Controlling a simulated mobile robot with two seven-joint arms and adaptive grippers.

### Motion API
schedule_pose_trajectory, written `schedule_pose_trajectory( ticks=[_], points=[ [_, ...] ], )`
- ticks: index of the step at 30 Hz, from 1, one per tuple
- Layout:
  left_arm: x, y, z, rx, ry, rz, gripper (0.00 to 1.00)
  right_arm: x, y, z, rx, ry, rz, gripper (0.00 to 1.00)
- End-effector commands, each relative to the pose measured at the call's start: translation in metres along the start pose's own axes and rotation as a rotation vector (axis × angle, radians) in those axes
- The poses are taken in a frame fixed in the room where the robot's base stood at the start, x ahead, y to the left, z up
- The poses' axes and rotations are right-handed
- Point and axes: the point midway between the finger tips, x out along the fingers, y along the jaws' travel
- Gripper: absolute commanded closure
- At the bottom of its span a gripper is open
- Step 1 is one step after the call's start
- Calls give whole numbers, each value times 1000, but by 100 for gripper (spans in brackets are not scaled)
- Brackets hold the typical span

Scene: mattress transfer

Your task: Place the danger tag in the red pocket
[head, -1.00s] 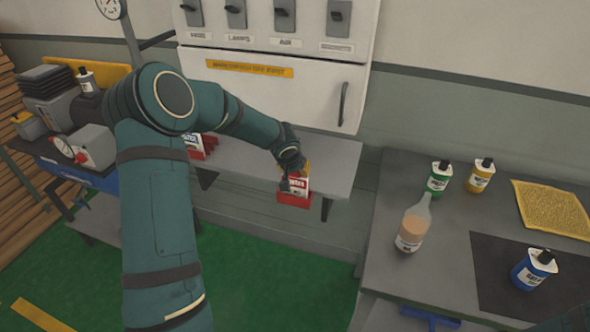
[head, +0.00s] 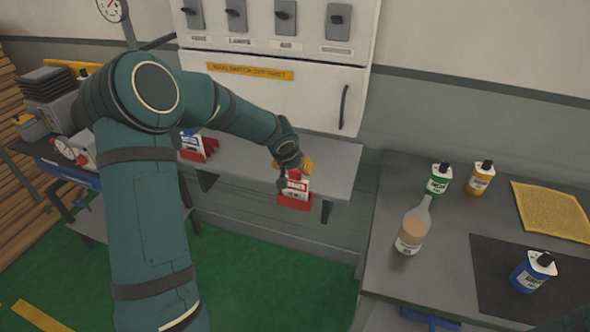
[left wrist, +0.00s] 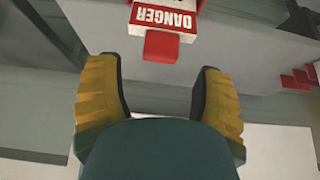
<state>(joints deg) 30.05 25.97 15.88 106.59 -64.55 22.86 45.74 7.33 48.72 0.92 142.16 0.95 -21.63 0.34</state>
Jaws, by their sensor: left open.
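The danger tag (head: 295,187) is a white card with a red DANGER band and a red tab at its top. It stands upright in the red pocket (head: 294,201) at the front edge of the grey shelf. In the left wrist view the tag (left wrist: 165,19) shows upside down, with its red tab towards me. My left gripper (head: 292,168) is just above the tag. Its yellow-padded fingers (left wrist: 160,88) are open and empty, apart from the tab. The pocket's lower part is hidden in the wrist view. My right gripper is not in view.
Another red holder with a white and blue card (head: 193,146) sits on the shelf (head: 240,165) to the left. A white switch cabinet (head: 300,88) hangs above it. The grey table (head: 385,225) at right carries several bottles and a yellow cloth (head: 552,210).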

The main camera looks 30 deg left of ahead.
Motion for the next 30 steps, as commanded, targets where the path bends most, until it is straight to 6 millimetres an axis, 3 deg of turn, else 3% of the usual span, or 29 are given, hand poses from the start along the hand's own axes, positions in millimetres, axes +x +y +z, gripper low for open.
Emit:
schedule_pose_trajectory(
  ticks=[6,12,30],
  points=[
    [-48,0,-1,0,3,-2,33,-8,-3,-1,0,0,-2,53],
    [-72,0,-1,-1,1,-1,33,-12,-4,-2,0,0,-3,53],
    [-79,0,0,0,0,0,33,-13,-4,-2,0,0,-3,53]
  ],
)
